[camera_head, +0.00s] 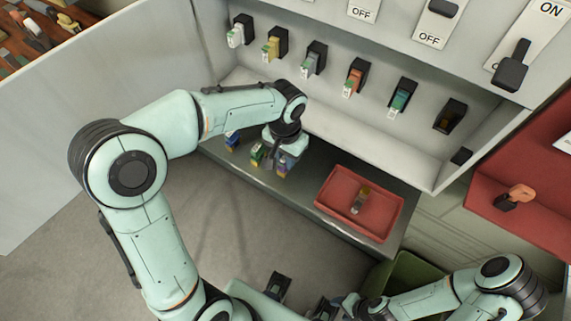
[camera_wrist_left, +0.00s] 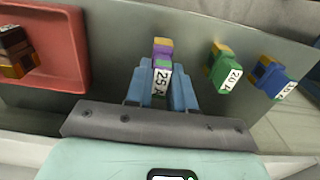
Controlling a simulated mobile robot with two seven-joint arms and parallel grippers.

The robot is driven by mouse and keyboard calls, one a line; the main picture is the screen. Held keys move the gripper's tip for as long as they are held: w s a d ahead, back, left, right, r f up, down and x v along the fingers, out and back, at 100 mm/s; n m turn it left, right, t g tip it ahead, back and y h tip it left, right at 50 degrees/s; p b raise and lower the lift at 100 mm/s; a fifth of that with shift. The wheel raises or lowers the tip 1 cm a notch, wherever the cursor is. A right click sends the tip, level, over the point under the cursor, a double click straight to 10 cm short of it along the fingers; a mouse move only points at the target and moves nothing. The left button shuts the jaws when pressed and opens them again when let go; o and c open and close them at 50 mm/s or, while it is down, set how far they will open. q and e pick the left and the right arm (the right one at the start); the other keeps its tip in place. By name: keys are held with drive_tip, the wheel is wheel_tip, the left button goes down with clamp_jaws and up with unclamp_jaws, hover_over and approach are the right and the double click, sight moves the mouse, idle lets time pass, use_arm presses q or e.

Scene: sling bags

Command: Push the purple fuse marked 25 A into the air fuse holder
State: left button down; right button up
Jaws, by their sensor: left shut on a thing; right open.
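The purple fuse marked 25 A (camera_wrist_left: 162,50) is between the blue fingers of my left gripper (camera_wrist_left: 162,85), which is shut on it; its white label faces the wrist camera. In the head view the purple fuse (camera_head: 283,168) shows below my left gripper (camera_head: 284,155), over the grey shelf (camera_head: 300,190). I cannot tell if it still touches the shelf. The rightmost black holder (camera_head: 450,117) on the panel looks empty of any fuse; no name on it is readable. My right gripper (camera_head: 300,296) is open at the bottom of the head view, far from the fuses.
A green fuse marked 20 A (camera_wrist_left: 222,70) and a blue fuse (camera_wrist_left: 272,78) stand beside the held one. A red tray (camera_head: 330,209) with a brownish fuse (camera_head: 361,199) sits right on the shelf. Several filled holders and large switches (camera_head: 512,70) line the panel.

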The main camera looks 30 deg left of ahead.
use_arm(q)
drive_tip(key=shift+r+p, duration=0.95)
drive_tip(key=shift+r, duration=0.75)
use_arm(e)
drive_tip(key=shift+w+r, duration=0.35)
drive_tip(key=shift+r, duration=0.3)
drive_tip(key=shift+w+r, duration=0.35)
drive_tip(key=shift+r, duration=0.25)
drive_tip(key=shift+s, duration=0.1)
